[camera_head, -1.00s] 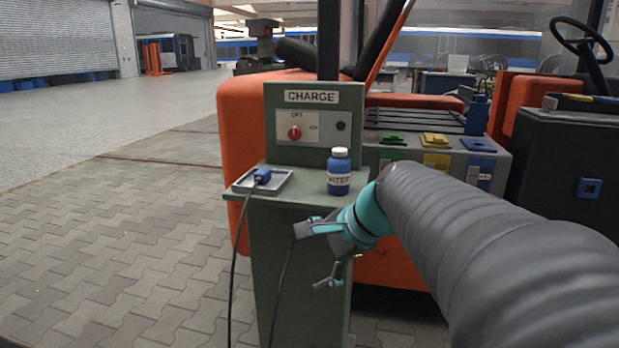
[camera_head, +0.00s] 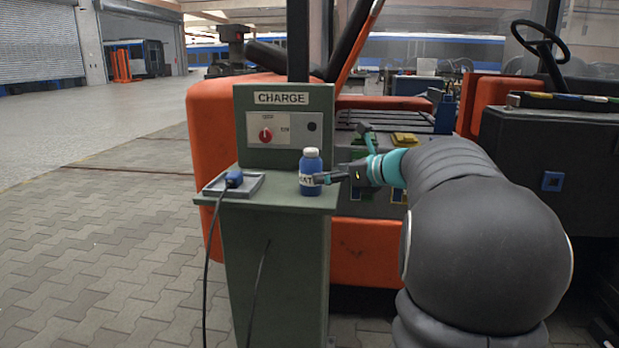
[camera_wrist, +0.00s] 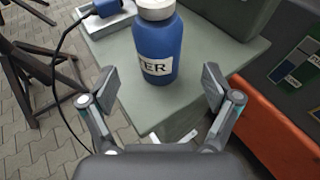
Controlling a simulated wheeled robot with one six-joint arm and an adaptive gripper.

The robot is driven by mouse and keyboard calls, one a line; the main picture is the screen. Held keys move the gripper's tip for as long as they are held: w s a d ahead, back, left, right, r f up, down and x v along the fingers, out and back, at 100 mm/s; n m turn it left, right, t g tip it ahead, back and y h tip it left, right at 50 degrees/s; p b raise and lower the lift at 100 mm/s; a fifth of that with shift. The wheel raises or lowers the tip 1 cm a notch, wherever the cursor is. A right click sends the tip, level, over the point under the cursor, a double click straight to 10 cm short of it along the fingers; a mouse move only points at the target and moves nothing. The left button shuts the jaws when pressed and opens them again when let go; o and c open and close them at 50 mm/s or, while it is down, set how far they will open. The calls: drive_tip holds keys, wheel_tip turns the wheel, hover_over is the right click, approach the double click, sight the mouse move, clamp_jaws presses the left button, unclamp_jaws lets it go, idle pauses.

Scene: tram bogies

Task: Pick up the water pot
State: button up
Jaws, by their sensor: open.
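The water pot is a blue bottle (camera_head: 310,174) with a white cap and a white label. It stands upright on the green shelf of the charging stand (camera_head: 265,199). In the wrist view the bottle (camera_wrist: 158,42) stands ahead of my fingers, with "TER" readable on its label. My gripper (camera_head: 345,155) is open and empty, to the right of the bottle in the head view. One finger overlaps the label edge there; I cannot tell if it touches. In the wrist view the two fingertips of my gripper (camera_wrist: 159,85) are spread wide on either side of the bottle's lower part, apart from it.
A grey tray (camera_head: 212,189) with a blue plug (camera_head: 234,178) and a black cable lies on the shelf, left of the bottle. The panel marked CHARGE (camera_head: 283,126) rises behind. An orange vehicle (camera_head: 203,130) stands behind the stand. The paved floor at left is clear.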

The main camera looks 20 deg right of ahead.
sight(311, 176)
drive_tip(key=shift+x, duration=3.55)
drive_tip(key=shift+s+a, duration=0.1)
drive_tip(key=c, duration=1.3)
